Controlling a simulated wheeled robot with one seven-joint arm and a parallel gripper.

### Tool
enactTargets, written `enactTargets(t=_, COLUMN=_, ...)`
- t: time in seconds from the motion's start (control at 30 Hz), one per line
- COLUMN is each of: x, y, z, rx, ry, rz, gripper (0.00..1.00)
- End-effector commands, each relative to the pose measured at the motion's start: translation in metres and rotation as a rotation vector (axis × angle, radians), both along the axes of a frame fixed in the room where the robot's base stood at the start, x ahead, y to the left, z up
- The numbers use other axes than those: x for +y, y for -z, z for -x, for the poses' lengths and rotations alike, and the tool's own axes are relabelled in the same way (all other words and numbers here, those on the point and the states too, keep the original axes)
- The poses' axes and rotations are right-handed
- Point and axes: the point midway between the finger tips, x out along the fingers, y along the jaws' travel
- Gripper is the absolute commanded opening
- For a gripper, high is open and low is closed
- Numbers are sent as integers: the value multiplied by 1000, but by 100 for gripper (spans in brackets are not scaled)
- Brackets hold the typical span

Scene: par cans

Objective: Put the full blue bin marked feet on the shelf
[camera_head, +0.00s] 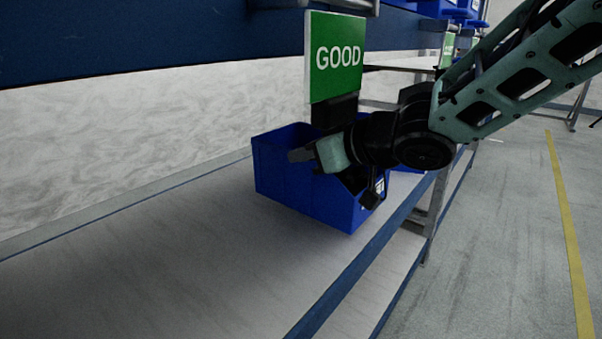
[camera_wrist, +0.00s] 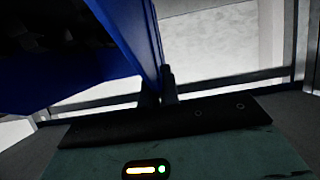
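A blue bin (camera_head: 300,190) is at the middle of the head view, over the pale shelf board (camera_head: 180,265). I cannot tell whether its base touches the board. A white label is partly visible on its right side, too small to read. My gripper (camera_head: 312,155) is at the bin's upper edge. In the wrist view the bin's wall (camera_wrist: 135,35) runs down between my two fingers (camera_wrist: 160,90), which look closed on it. Dark contents show inside the bin at the upper left of that view, too dim to make out.
A blue rail (camera_head: 350,275) edges the shelf at right. Part of another blue bin shows behind. The board is bare at near left. Open floor with a yellow line (camera_head: 570,230) lies right.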

Motion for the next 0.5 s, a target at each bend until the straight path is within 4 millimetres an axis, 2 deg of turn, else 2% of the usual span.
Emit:
enactTargets(t=0.13, x=8, y=-1, z=-6, rx=-5, ry=-1, rz=-2, gripper=0)
enactTargets(t=0.5, x=6, y=34, z=-5, rx=-4, ry=0, rz=-2, gripper=0)
